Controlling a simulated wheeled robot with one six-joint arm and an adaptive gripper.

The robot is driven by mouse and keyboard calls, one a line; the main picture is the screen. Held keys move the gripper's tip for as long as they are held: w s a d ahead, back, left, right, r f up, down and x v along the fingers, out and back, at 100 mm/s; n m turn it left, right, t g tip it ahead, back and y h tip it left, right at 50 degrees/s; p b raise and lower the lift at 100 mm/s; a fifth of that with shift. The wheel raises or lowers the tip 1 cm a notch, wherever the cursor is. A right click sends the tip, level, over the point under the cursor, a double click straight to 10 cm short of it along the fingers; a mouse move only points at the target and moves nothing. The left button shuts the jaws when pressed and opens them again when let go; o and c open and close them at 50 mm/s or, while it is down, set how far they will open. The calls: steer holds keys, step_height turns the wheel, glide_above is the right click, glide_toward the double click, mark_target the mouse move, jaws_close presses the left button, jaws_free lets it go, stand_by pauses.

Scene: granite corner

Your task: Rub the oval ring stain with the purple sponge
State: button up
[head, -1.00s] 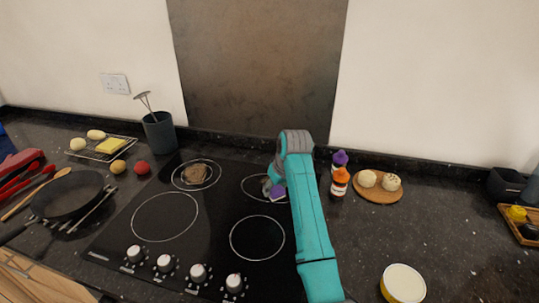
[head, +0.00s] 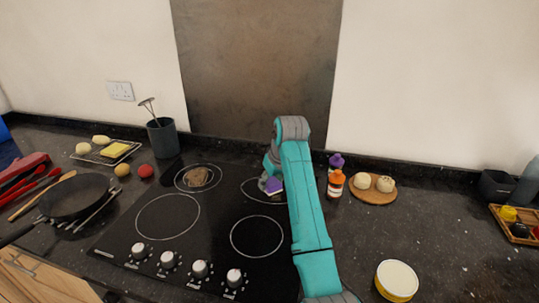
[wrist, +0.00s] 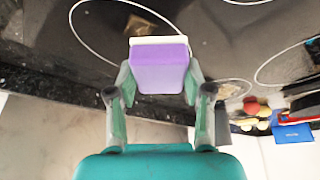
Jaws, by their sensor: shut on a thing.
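The purple sponge (wrist: 160,68) has a pale face on its far side and sits between both fingers of my gripper (wrist: 158,88), which is shut on it. In the head view the sponge (head: 274,186) shows as a small purple block at the back right ring of the black hob. My arm partly covers it, and I cannot tell whether it touches the glass. A dim brownish patch (wrist: 140,26) lies just beyond the sponge in the wrist view; I cannot make out an oval ring shape. Another brown patch (head: 198,177) lies on the back left ring.
Two bottles, one orange (head: 335,184), stand right of my arm, beside a round board (head: 372,196) with pale buns. A pan (head: 75,197) is at the left and a utensil pot (head: 162,138) at the back. A yellow tub (head: 396,281) stands at the front right.

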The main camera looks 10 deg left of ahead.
steer(key=shift+r, duration=1)
